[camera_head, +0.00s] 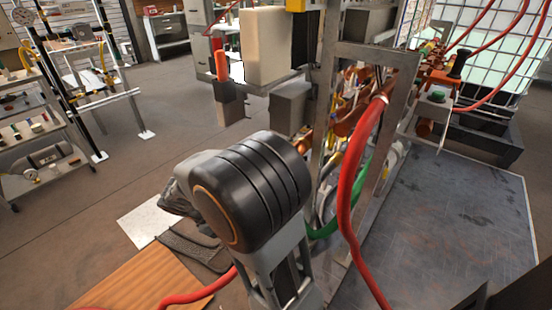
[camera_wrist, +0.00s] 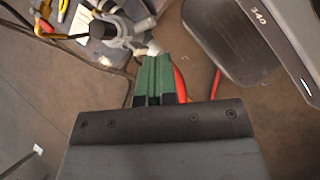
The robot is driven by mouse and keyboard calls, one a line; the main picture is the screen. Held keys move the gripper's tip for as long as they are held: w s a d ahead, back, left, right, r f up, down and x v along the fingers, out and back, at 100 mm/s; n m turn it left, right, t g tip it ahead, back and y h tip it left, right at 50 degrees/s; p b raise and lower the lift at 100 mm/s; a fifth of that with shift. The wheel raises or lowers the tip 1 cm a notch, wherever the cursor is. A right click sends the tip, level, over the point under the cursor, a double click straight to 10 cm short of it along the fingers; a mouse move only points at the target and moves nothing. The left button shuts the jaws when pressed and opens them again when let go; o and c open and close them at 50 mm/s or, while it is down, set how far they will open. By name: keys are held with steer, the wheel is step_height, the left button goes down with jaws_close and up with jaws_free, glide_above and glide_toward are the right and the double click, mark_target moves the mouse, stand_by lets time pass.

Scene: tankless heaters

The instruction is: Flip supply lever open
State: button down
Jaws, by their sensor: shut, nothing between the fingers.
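My gripper (camera_wrist: 152,62) shows in the wrist view as two green fingers pressed together, with nothing between them. In the head view my black arm joint fills the middle and my fingertips cannot be made out. An orange lever-like part (camera_head: 440,77) with a black knob (camera_head: 458,64) stands among the pipe fittings at the right of the head view. I cannot tell whether it is the supply lever. In the wrist view a grey fitting with a dark round end (camera_wrist: 103,29) lies up and left of the fingertips, apart from them.
A red hose (camera_head: 349,190) hangs in front of the metal frame (camera_head: 398,115) with its pipes, close to my arm. A dark panel marked 340 (camera_wrist: 275,45) is at the upper right of the wrist view.

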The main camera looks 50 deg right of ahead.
steer(key=w+d+f+n+t+h+p, duration=0.2)
steer(key=w+d+f+n+h+p, duration=0.35)
steer(key=n, duration=0.75)
steer(key=w+d+f+n+t+h+p, duration=0.3)
steer(key=w+n+h, duration=0.4)
steer(key=n, duration=0.6)
steer(key=d+r+h+b, duration=0.1)
steer(key=d+r+b, duration=0.1)
steer(key=d, duration=2.1)
steer(key=shift+w+d+r, duration=0.3)
steer(key=shift+w+d, duration=0.05)
